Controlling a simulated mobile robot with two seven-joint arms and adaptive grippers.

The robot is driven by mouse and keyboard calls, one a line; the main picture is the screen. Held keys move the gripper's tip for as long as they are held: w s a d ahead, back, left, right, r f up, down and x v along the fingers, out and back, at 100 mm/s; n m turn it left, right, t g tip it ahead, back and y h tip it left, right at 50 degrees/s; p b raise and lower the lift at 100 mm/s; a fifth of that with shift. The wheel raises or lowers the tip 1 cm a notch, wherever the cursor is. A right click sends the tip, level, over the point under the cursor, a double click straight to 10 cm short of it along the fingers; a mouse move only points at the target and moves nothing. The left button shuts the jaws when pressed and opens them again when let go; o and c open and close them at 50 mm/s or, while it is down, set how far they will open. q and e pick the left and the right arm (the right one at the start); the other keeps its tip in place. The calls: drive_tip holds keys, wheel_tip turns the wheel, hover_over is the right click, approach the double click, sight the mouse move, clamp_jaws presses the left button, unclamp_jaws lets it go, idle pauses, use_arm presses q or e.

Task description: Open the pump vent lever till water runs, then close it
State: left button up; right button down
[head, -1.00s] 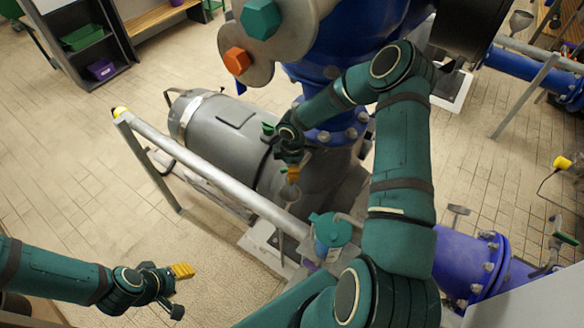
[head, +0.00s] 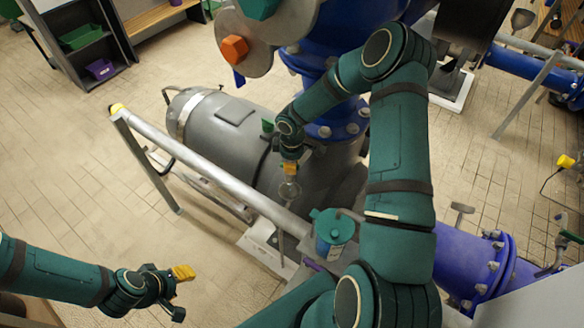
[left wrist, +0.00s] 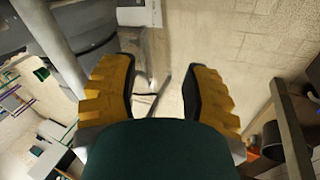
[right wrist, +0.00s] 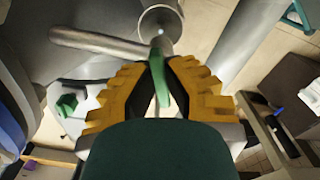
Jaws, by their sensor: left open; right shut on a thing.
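The pump (head: 225,120) is a grey ribbed-free body with a blue flanged pipe above it, in the middle of the head view. My right gripper (head: 290,168) is beside the pump, pointing down. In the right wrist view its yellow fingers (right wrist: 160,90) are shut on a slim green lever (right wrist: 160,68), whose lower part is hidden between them. A small round cup or funnel (right wrist: 160,22) lies just beyond the lever; I cannot tell whether water runs. My left gripper (head: 184,273) is open and empty over the floor at lower left; its spread fingers (left wrist: 160,95) show in the left wrist view.
A grey rail (head: 210,170) with a yellow cap crosses in front of the pump. A teal-lidded container (head: 333,228) stands near my right arm. A blue flanged pipe (head: 470,262) lies at right. Shelves (head: 85,45) stand at back left. The left floor is clear.

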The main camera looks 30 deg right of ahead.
drive_tip(key=shift+f+m+b, duration=0.2)
drive_tip(key=shift+m+b, duration=0.45)
drive_tip(key=shift+m, duration=0.25)
drive_tip(key=shift+s+a+r+m+b, duration=0.1)
drive_tip(key=shift+s+a+m+b, duration=0.05)
drive_tip(key=shift+m+b, duration=1.3)
drive_tip(key=shift+m, duration=0.35)
drive_tip(key=shift+p, duration=0.3)
drive_tip(key=c, duration=1)
unclamp_jaws()
drive_tip(key=shift+r, duration=0.15)
wheel_tip(320, 180, up, 12)
drive_tip(key=shift+f, duration=0.1)
